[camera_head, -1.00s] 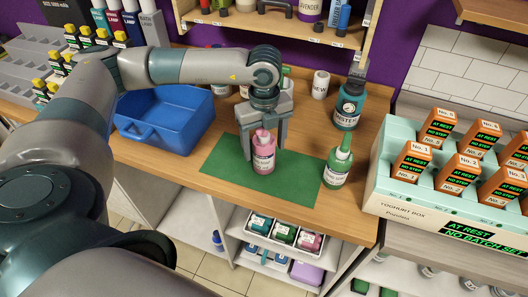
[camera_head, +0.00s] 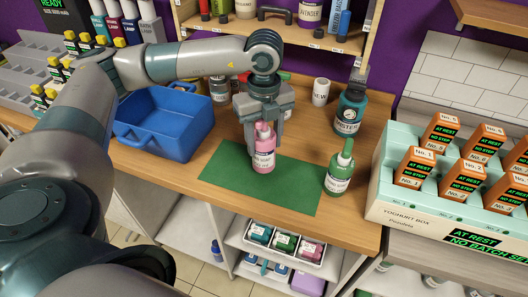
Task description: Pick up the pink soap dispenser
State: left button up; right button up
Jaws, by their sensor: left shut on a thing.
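The pink soap dispenser (camera_head: 263,152) is upright over the green mat (camera_head: 225,178) on the wooden counter. My left gripper (camera_head: 262,135) comes down from above and is shut on it, with fingers around its upper part. The dispenser's base seems a little above the mat, though the gap is hard to see. The fingers hide part of its top and sides. My right gripper is not in view.
A green pump bottle (camera_head: 339,170) stands at the mat's right edge. A dark teal bottle (camera_head: 350,112) and a white cup (camera_head: 320,91) stand behind. A blue bin (camera_head: 170,140) is to the left.

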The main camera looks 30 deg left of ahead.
pick_arm(q)
jog(key=s+d+r+b, duration=0.3)
jog(key=s+d+r, duration=0.3)
jog(key=d, duration=0.4)
jog(key=shift+r, duration=0.5)
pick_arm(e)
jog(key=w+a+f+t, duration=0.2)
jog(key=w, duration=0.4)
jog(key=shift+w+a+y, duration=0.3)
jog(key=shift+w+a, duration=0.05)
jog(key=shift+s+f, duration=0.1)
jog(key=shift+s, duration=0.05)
